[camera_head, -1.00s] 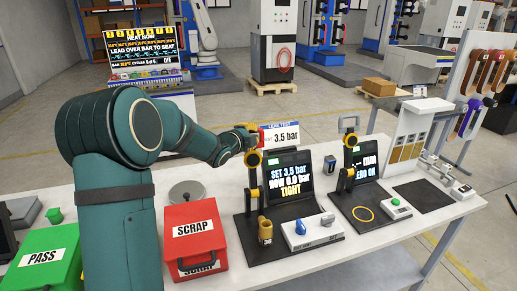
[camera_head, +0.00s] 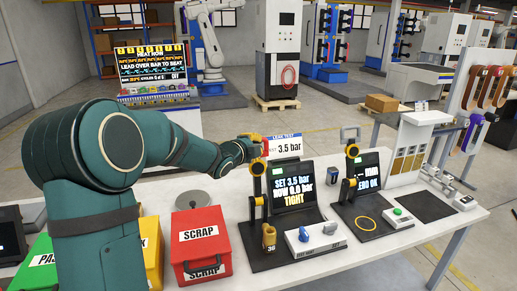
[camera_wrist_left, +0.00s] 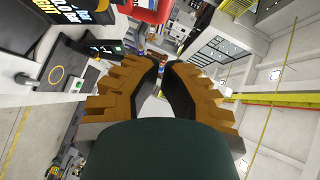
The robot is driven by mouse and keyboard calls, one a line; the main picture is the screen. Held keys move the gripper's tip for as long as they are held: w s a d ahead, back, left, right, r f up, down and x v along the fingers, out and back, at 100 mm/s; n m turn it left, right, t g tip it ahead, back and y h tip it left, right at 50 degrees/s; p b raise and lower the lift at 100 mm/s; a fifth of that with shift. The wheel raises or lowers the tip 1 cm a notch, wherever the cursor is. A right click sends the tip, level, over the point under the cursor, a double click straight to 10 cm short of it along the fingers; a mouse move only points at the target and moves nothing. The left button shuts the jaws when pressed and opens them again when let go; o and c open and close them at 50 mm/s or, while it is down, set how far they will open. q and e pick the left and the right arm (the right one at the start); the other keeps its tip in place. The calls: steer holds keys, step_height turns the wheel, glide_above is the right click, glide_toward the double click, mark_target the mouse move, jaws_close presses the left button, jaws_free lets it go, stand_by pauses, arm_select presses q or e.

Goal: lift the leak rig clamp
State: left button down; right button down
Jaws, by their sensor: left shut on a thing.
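The leak rig clamp (camera_head: 257,169) stands upright on the left black test stand, with yellow joints on a dark post. My right gripper is not in view.
A red SCRAP box (camera_head: 200,222) stands left of the rig, with a yellow box (camera_head: 152,240) and a green PASS box (camera_head: 38,255) beyond it. A second stand with a similar post (camera_head: 351,175) is close on the right. A grey disc (camera_head: 195,199) lies behind the red box.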

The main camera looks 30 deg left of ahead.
arm_select(q)
steer(key=v, duration=0.6)
steer(key=shift+s+a, duration=0.2)
steer(key=shift+a, duration=0.05)
steer(key=shift+r, duration=0.1)
steer(key=d+f+n+g+h+b, duration=0.1)
steer(key=d+f+n+g, duration=0.15)
steer(key=d+f, duration=0.4)
steer(key=d+f+n+g+h, duration=0.1)
steer(key=d+f+n, duration=0.25)
steer(key=f, duration=0.65)
steer(key=d+f+n+g+h+b, duration=0.1)
steer(key=d+f+n+g, duration=0.1)
steer(key=d+f, duration=0.5)
steer(key=s+d+f+n+g+h, duration=0.1)
steer(key=s+d+f+n+g, duration=0.3)
steer(key=s+d+f, duration=0.3)
steer(key=s+d+f+n+g+b, duration=0.1)
steer(key=s+d+f+n+g, duration=0.3)
steer(key=s+f, duration=1)
steer(key=d+f+n, duration=0.1)
steer(key=d, duration=0.2)
steer(key=shift+d+f+h, duration=0.2)
steer(key=shift+d+h, duration=0.05)
steer(key=shift+h, duration=0.15)
